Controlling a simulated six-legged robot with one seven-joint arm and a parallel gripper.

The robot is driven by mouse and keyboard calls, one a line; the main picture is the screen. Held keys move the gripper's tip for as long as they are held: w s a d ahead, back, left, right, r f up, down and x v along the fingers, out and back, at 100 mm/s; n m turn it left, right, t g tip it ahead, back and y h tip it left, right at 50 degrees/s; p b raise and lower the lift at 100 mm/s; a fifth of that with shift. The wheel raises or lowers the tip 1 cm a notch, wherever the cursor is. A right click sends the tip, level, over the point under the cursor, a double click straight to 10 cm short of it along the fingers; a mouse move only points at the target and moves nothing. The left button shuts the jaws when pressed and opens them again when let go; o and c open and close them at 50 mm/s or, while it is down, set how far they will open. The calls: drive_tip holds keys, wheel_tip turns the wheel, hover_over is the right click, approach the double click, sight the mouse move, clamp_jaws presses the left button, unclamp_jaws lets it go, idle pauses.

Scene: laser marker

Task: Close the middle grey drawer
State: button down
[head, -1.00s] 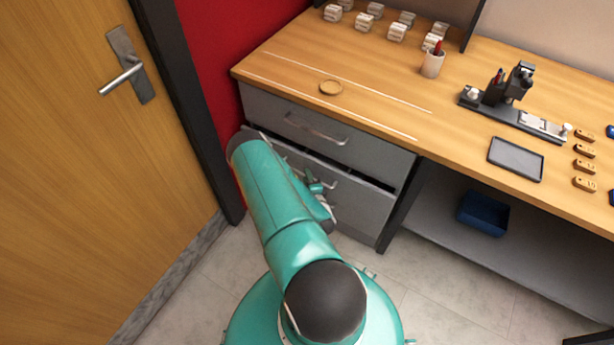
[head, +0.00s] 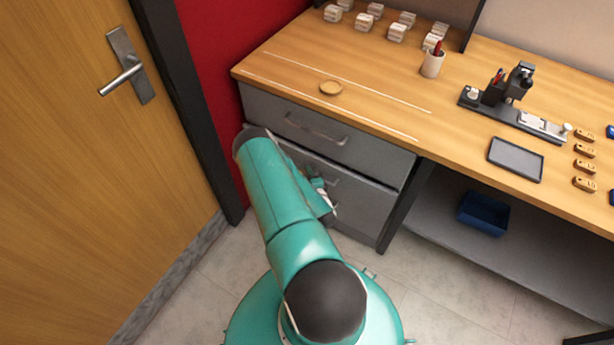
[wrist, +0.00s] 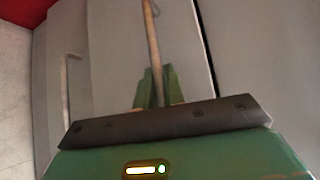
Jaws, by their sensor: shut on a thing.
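The middle grey drawer (head: 365,193) is in the desk cabinet, below the top drawer. Its front now looks flush or nearly flush with the cabinet, and only a thin dark line shows along its top edge. In the wrist view its grey front (wrist: 115,50) fills the middle, with a long bar handle (wrist: 150,35) running down it. My gripper (wrist: 157,86) is shut on this handle, with the green fingers on either side of it. In the head view my arm hides most of my gripper and part of the drawer front.
The top drawer (head: 300,122) looks shut. Another handle (wrist: 68,90) shows at left in the wrist view, on the neighbouring drawer. The wooden desktop (head: 390,80) overhangs the cabinet. A door (head: 70,190) stands close on the left, and a blue bin (head: 483,213) sits on the shelf at right.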

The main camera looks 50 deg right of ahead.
drive_tip(key=shift+w+d, duration=0.15)
drive_tip(key=shift+d, duration=1.3)
drive_tip(key=c, duration=1.5)
unclamp_jaws()
drive_tip(key=shift+d, duration=0.1)
drive_tip(key=shift+r, duration=0.1)
approach(313, 166)
drive_tip(key=v, duration=0.4)
drive_tip(key=shift+a+f, duration=0.25)
drive_tip(key=shift+a, duration=0.05)
